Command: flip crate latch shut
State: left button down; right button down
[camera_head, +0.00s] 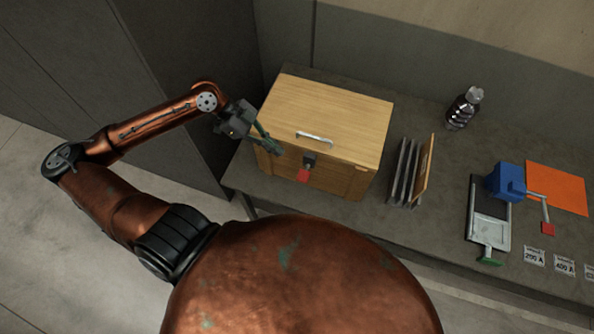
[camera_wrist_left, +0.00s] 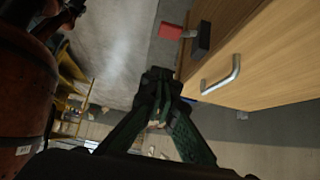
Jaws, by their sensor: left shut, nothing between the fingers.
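The wooden crate (camera_head: 325,115) stands on the grey bench with its lid down and a metal handle (camera_head: 314,138) on top. The latch, a dark block (camera_head: 309,160) with a red tab (camera_head: 303,175), is on the crate's front face. In the left wrist view the red tab (camera_wrist_left: 171,31) and dark block (camera_wrist_left: 201,40) show near the top, and the handle (camera_wrist_left: 222,76) is right of my fingers. My left gripper (camera_head: 275,148) is shut and empty, by the crate's left front, left of the latch. It also shows in the left wrist view (camera_wrist_left: 158,82). My right gripper is out of view.
Right of the crate are upright panels in a rack (camera_head: 408,172), a dark bottle (camera_head: 463,108), a blue device with a vise-like base (camera_head: 489,225), an orange sheet (camera_head: 556,187) and label cards (camera_head: 534,256). A wall stands behind the bench. The floor in front is clear.

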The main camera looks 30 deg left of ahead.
pick_arm(q)
jog(key=b, duration=0.2)
send_over(305, 178)
jog(key=a, duration=0.3)
notch_tip(305, 178, down, 7)
jog(key=f, duration=0.3)
jog(key=shift+s+d, duration=0.2)
jog(key=shift+s, duration=0.2)
jog(key=shift+f, duration=0.6)
